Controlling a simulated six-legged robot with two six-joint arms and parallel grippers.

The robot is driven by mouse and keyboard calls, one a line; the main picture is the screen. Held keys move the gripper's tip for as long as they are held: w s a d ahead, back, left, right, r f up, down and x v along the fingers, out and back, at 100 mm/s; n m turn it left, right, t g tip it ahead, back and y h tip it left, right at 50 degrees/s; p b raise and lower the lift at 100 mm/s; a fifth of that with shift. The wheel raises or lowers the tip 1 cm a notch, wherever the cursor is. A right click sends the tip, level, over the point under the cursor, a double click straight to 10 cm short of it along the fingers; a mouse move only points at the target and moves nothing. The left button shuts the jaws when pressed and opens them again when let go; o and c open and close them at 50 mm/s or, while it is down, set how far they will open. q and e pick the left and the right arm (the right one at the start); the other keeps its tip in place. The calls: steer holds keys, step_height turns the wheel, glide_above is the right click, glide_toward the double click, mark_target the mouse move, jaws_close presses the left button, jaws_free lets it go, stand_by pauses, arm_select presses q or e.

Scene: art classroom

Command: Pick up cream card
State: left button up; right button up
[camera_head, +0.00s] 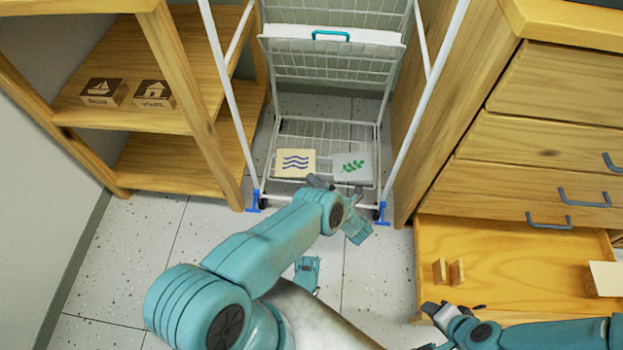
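The cream card (295,163) with dark blue wavy lines lies on the low shelf of a white wire rack (333,128). A pale grey card (352,167) with a green leaf sprig lies just right of it. My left gripper (340,204) is at the rack's front edge, below and right of the cream card in the picture, with no card seen in it. Its finger gap is not clear. My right gripper (432,327) is low in front of the open drawer (510,258), partly cut off by the bottom edge; its opening is not clear.
A wooden shelf (128,117) at left holds two small picture blocks (104,91). A wooden drawer cabinet (545,142) stands at right. Its open drawer holds small wooden pegs (449,271) and a pale cream piece (605,278). Speckled floor (130,250) is free at lower left.

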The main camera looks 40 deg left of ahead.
arm_select(q)
steer(key=shift+w+a, duration=0.1)
steer(key=shift+a, duration=0.1)
jaws_close()
steer(key=s+d+r+p, duration=0.3)
steer(key=d+r+p, duration=0.3)
steer(key=d, duration=0.7)
steer(key=shift+s+d+r, duration=0.15)
steer(key=shift+d+r, duration=0.2)
steer(key=shift+r, duration=0.4)
